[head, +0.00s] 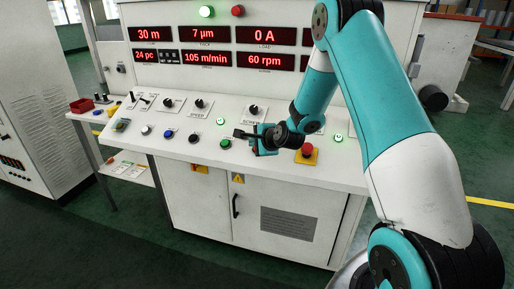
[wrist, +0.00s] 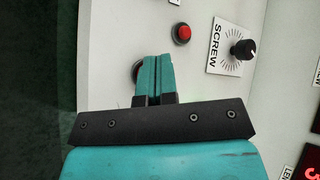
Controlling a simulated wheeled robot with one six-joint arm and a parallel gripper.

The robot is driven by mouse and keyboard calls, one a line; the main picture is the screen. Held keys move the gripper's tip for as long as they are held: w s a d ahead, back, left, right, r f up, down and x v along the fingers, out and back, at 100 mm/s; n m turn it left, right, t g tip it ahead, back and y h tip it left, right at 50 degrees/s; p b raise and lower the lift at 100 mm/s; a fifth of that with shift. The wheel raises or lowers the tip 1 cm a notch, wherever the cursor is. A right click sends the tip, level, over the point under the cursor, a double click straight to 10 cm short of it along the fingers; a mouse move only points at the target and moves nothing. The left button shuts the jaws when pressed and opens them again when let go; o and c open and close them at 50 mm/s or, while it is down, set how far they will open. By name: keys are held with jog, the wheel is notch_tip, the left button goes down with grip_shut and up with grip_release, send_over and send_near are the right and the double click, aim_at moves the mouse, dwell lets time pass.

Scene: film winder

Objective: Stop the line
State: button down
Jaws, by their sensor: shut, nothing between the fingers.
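The control panel (head: 180,146) has a row of push buttons along its front: white (head: 146,130), blue (head: 168,134), black (head: 193,138) and green (head: 225,144). A red mushroom button (head: 306,150) on a yellow base stands right of my gripper (head: 262,150). My gripper is shut and empty, low over the panel. In the wrist view its teal fingers (wrist: 153,62) partly cover a dark round button (wrist: 136,72); I cannot tell whether they touch it. A small red button (wrist: 182,33) shows beside the SCREW knob (wrist: 243,49).
Lit displays (head: 265,60) read 0 A and 60 rpm, among others. A green lamp (head: 207,11) glows on top, beside a red one (head: 237,10). Several knobs (head: 199,103) stand behind the buttons. A red bin (head: 81,105) sits on the left side table.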

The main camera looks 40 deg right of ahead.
jog(key=r+p, duration=0.1)
jog(key=s+a+r+p, duration=0.1)
jog(key=r, duration=0.1)
jog(key=r+p, duration=0.1)
jog(key=shift+s+a+r, duration=0.2)
jog(key=shift+a+r, duration=0.05)
jog(key=shift+a, duration=0.1)
dwell(0.5)
